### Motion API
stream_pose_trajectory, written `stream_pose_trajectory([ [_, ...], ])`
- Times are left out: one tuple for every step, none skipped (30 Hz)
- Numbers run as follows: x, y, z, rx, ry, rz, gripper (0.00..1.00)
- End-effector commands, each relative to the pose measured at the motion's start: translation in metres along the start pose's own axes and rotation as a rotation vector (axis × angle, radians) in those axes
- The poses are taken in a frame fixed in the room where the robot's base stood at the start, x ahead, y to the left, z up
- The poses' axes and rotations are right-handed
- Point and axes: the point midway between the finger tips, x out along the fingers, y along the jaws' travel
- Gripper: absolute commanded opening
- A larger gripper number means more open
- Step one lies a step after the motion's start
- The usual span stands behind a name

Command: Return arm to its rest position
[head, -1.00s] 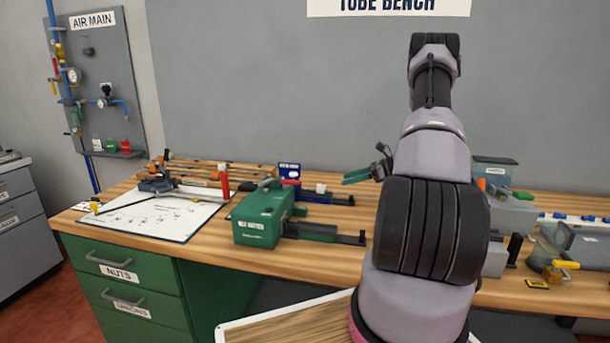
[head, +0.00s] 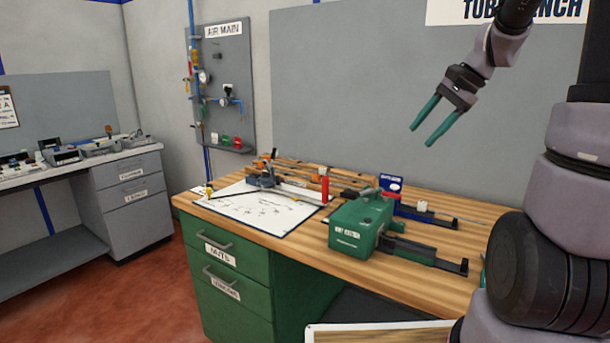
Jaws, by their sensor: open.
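My gripper (head: 436,122) shows in the head view at the upper right, its two teal fingers apart with nothing between them. It hangs in the air in front of the grey back panel, above the bench, pointing down and to the left. My arm reaches up along the right edge of the view and bends over toward the gripper. Part of the arm is cut off by the top and right edges.
The wooden bench (head: 455,283) holds a green machine (head: 362,222), a white sheet (head: 262,208), a red cylinder (head: 324,189) and a blue device (head: 410,210). An air panel (head: 222,88) hangs at the back left. Open red floor (head: 150,285) lies left of the green drawers (head: 236,285).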

Motion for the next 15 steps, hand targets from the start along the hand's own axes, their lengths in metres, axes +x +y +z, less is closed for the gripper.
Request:
stream_pose_trajectory([
  [-0.011, 0.004, 0.022, -0.077, 0.039, 0.006, 0.62],
  [-0.015, 0.007, 0.032, -0.119, 0.061, 0.012, 0.62],
  [-0.022, 0.012, 0.045, -0.175, 0.091, 0.018, 0.62],
  [-0.026, 0.016, 0.054, -0.216, 0.114, 0.022, 0.62],
  [-0.03, 0.021, 0.063, -0.257, 0.136, 0.026, 0.62],
  [-0.036, 0.027, 0.075, -0.313, 0.168, 0.029, 0.62],
  [-0.04, 0.032, 0.083, -0.353, 0.19, 0.032, 0.62],
  [-0.044, 0.036, 0.091, -0.395, 0.215, 0.034, 0.62],
  [-0.049, 0.043, 0.101, -0.448, 0.245, 0.034, 0.62],
  [-0.053, 0.049, 0.108, -0.487, 0.269, 0.035, 0.62],
  [-0.056, 0.054, 0.114, -0.525, 0.291, 0.035, 0.62],
  [-0.06, 0.06, 0.121, -0.572, 0.32, 0.034, 0.62],
  [-0.063, 0.065, 0.126, -0.605, 0.34, 0.033, 0.62],
  [-0.065, 0.07, 0.131, -0.634, 0.359, 0.032, 0.62],
  [-0.068, 0.075, 0.135, -0.672, 0.382, 0.03, 0.62],
])
